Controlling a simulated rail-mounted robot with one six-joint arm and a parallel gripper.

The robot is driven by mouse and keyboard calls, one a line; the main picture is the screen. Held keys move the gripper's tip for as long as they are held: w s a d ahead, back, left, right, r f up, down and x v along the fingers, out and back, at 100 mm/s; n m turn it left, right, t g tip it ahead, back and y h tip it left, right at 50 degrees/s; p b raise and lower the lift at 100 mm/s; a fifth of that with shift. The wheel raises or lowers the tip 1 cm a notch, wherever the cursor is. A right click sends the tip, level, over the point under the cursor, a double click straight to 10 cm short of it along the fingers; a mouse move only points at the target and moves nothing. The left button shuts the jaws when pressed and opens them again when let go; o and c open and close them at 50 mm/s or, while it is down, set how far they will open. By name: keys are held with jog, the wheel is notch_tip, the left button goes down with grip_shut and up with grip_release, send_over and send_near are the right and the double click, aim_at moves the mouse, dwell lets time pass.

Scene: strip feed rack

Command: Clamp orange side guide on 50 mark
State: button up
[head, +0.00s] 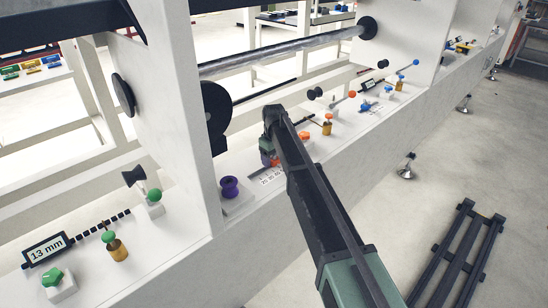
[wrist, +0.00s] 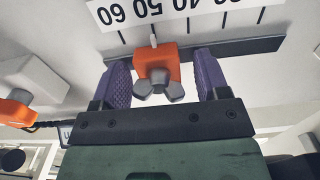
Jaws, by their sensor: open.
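The orange side guide (wrist: 157,62) sits on a dark rail in the wrist view, with a grey three-lobed knob (wrist: 158,84) on its near face. Its white pointer (wrist: 153,41) appears in line with the tick below the 50 on the white scale (wrist: 150,12). My gripper (wrist: 163,82) is open, with one purple-padded finger on each side of the guide and a visible gap on both sides. In the head view my gripper (head: 270,151) is over the middle station, by the scale plate (head: 270,178), and largely hides the guide.
Another orange knob (wrist: 16,108) on a white block stands at the left of the wrist view. A white upright (head: 190,120) is at the left.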

jog(key=shift+r, duration=0.1)
notch_tip(320, 180, up, 11)
jog(key=p, duration=1.1)
jog(key=shift+f, duration=0.2)
